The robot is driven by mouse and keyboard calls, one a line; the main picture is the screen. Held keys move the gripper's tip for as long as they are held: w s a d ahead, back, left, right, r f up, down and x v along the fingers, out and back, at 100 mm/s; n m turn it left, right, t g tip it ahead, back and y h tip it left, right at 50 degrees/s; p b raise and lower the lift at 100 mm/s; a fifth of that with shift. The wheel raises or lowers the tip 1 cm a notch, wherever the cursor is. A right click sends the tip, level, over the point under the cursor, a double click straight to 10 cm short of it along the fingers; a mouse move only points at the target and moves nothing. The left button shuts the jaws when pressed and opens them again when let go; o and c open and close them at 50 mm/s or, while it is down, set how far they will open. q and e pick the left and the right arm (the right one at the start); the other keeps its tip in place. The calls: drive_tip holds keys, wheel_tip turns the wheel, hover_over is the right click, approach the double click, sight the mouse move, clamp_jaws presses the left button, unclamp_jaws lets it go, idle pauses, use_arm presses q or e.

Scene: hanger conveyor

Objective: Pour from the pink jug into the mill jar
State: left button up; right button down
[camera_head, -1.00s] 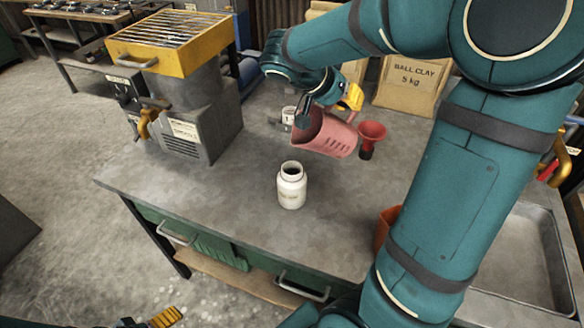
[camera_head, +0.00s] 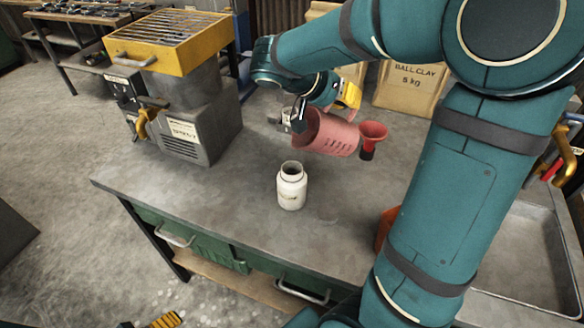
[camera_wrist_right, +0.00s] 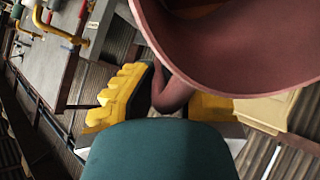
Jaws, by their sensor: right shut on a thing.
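The pink jug (camera_head: 331,135) is tilted almost onto its side in the head view, with its mouth towards the left. It is behind and above the mill jar, and not directly over it. My right gripper (camera_head: 347,95) is shut on the jug's handle; in the right wrist view the yellow finger pads (camera_wrist_right: 160,95) sit either side of the pink handle (camera_wrist_right: 172,92). The mill jar (camera_head: 291,187) is white, upright and open-topped on the bench. No stream shows between them, and the jug's contents are hidden. Only the yellow pad of my left gripper (camera_head: 165,320) shows at the bottom edge.
A grey machine with a yellow top (camera_head: 170,45) stands on the bench's left. Ball clay bags (camera_head: 411,88) are behind, and a metal tray (camera_head: 520,265) is at right. The bench (camera_head: 230,195) around the jar is clear.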

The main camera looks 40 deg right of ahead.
drive_tip(key=shift+a+b, duration=0.2)
drive_tip(key=shift+b, duration=0.3)
drive_tip(key=shift+w+a+h+b, duration=0.15)
drive_tip(key=shift+a+h+b, duration=0.1)
drive_tip(key=shift+h+b, duration=0.2)
drive_tip(key=shift+a+g+h+b, duration=0.2)
drive_tip(key=shift+g+h+b, duration=0.1)
drive_tip(key=shift+h, duration=0.05)
drive_tip(key=shift+w+a+h+b, duration=0.1)
drive_tip(key=shift+a+h+b, duration=0.1)
drive_tip(key=shift+h+b, duration=0.1)
idle(0.4)
drive_tip(key=shift+a+f, duration=0.1)
drive_tip(key=shift+a, duration=0.05)
drive_tip(key=shift+w+a+h+b, duration=0.2)
drive_tip(key=shift+a+h+b, duration=0.15)
drive_tip(key=shift+h+b, duration=0.25)
drive_tip(key=shift+a+f+g, duration=0.1)
drive_tip(key=shift+a+g, duration=0.1)
drive_tip(key=shift+g, duration=0.1)
